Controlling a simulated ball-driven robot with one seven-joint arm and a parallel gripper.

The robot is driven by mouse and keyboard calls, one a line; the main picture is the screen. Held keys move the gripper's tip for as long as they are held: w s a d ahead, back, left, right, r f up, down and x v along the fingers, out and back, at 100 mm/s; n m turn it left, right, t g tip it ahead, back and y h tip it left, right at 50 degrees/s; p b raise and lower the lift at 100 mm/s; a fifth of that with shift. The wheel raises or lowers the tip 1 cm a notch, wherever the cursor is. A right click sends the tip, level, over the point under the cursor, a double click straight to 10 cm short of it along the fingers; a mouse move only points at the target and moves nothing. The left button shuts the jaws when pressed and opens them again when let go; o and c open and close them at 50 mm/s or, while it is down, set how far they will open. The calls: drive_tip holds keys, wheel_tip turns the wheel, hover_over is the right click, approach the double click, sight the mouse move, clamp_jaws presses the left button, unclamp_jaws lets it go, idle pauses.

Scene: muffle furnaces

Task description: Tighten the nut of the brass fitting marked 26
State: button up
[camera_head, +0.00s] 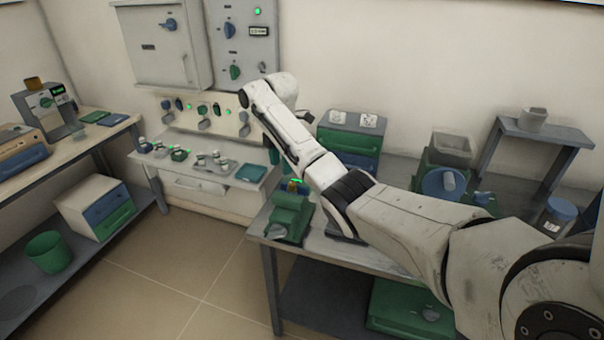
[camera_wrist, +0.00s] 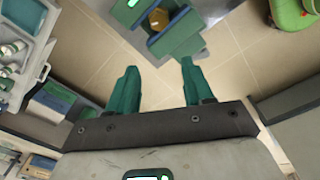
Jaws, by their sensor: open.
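A brass hex piece (camera_wrist: 158,18), likely the fitting or its nut, sits between the blue-grey jaws of a green vise (camera_wrist: 178,38) in the wrist view. No marking 26 can be read on it.
The workbench (camera_head: 325,245) carries a green drawer unit (camera_head: 348,140) behind my arm and a grey bin (camera_head: 451,148) further right. A side table with small fittings and a green tray (camera_head: 251,172) stands at the left back. The floor (camera_head: 195,270) left of the workbench is clear.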

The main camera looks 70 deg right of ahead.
sight(293, 183)
drive_tip(key=s+d+r, duration=0.2)
drive_tip(key=d, duration=0.1)
wheel_tip(293, 183, down, 10)
drive_tip(key=shift+d+f+p, duration=0.1)
drive_tip(key=shift+p, duration=0.65)
drive_tip(key=shift+c, duration=0.2)
clamp_jaws()
